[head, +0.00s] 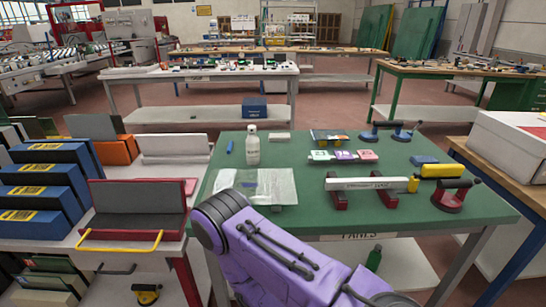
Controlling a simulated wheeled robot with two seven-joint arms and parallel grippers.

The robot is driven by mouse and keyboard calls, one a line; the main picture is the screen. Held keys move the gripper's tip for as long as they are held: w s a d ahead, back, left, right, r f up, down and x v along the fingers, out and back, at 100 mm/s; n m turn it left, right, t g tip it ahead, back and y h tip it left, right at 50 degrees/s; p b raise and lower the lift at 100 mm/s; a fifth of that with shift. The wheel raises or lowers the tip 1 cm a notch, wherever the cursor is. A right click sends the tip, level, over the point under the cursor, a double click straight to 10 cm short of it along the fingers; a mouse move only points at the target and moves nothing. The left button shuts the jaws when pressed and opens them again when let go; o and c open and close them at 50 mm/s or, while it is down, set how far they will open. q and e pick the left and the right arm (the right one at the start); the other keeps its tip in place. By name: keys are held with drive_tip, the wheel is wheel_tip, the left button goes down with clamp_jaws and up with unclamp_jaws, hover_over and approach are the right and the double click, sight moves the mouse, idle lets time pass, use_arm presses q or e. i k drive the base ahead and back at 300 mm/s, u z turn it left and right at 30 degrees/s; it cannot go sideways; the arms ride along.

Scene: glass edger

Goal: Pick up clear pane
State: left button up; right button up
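A clear, see-through pane (282,181) lies flat at the left of the green-topped table (310,222). Its near edge is partly covered by my purple arm, which comes in from the bottom and crosses the table's front left corner. A bluish patch and some pale marks show on or through the pane. Neither gripper's fingers can be seen. I cannot tell whether anything touches the pane.
A white bottle (253,150) and blue marker (229,147) stand or lie behind the pane. A red rack (132,221) stands left; a white box (510,146) right.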

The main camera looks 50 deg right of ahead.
sight(260, 187)
drive_tip(key=z, duration=0.8)
drive_tip(key=i, duration=0.75)
drive_tip(key=z, duration=0.8)
